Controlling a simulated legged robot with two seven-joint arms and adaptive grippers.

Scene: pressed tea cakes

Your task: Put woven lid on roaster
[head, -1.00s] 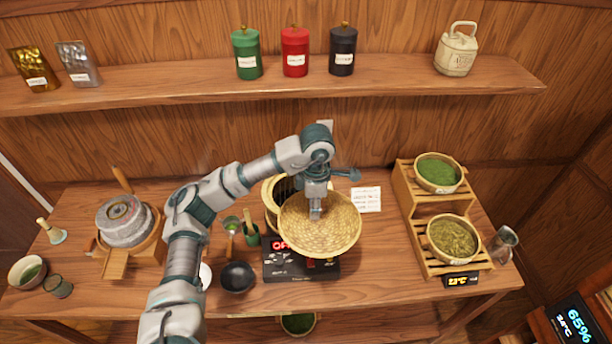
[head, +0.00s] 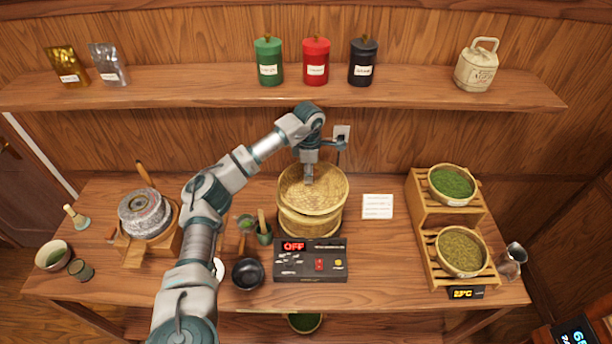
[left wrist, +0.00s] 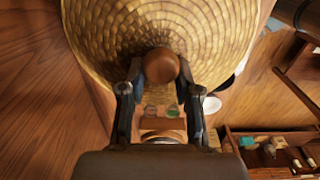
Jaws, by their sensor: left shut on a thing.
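The woven lid (head: 330,192) is a round straw-coloured disc with a brown wooden knob (left wrist: 160,65). My left gripper (head: 309,179) is shut on the knob, and its two fingers flank it in the left wrist view (left wrist: 158,84). The roaster (head: 311,226) is a round woven-sided drum behind a black control box (head: 310,270) with a red OFF display. The lid is over the roaster and hides its opening. I cannot tell whether the lid touches the rim. My right gripper is out of view.
Left of the roaster are a green cup (head: 264,235) with a tool and a black bowl (head: 248,273). A stone mill (head: 145,215) stands farther left. A white card (head: 377,206) and a wooden rack (head: 423,222) with tea baskets are on the right.

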